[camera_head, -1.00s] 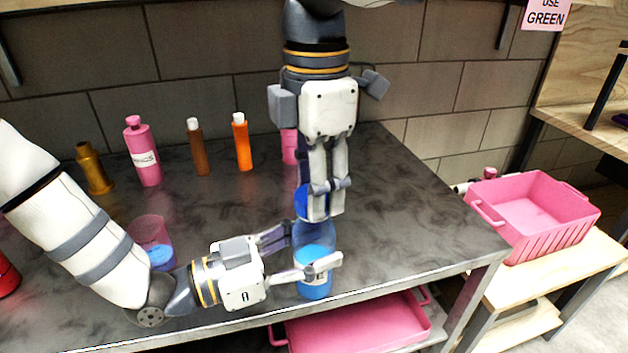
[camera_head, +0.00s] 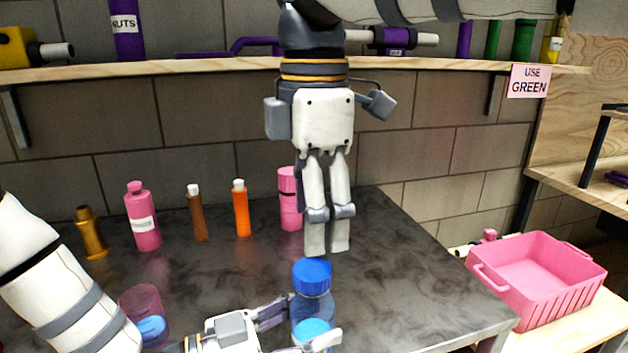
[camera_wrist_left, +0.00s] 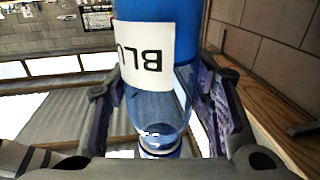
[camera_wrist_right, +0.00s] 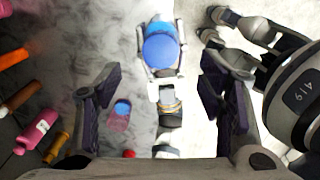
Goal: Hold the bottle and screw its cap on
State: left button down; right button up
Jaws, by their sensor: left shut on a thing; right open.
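The clear bottle (camera_head: 312,305) with blue contents stands upright near the table's front edge. Its blue cap (camera_head: 312,277) sits on top of the neck; I cannot tell how tight it is. The cap also shows from above in the right wrist view (camera_wrist_right: 160,47). My left gripper (camera_head: 302,322) is shut around the bottle's body. In the left wrist view the bottle (camera_wrist_left: 155,108), with a white label, is between its fingers. My right gripper (camera_head: 328,247) points down above and slightly behind the cap, open, empty and apart from it.
A pink cup (camera_head: 140,306) with a blue thing inside stands at the left. Pink, brown and orange bottles (camera_head: 241,210) line the table's back. A pink crate (camera_head: 540,305) stands on a wooden surface at the right. A shelf (camera_head: 180,68) runs along the wall behind.

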notch_tip(320, 180, up, 5)
jog(key=shift+r, duration=0.15)
dwell(0.4)
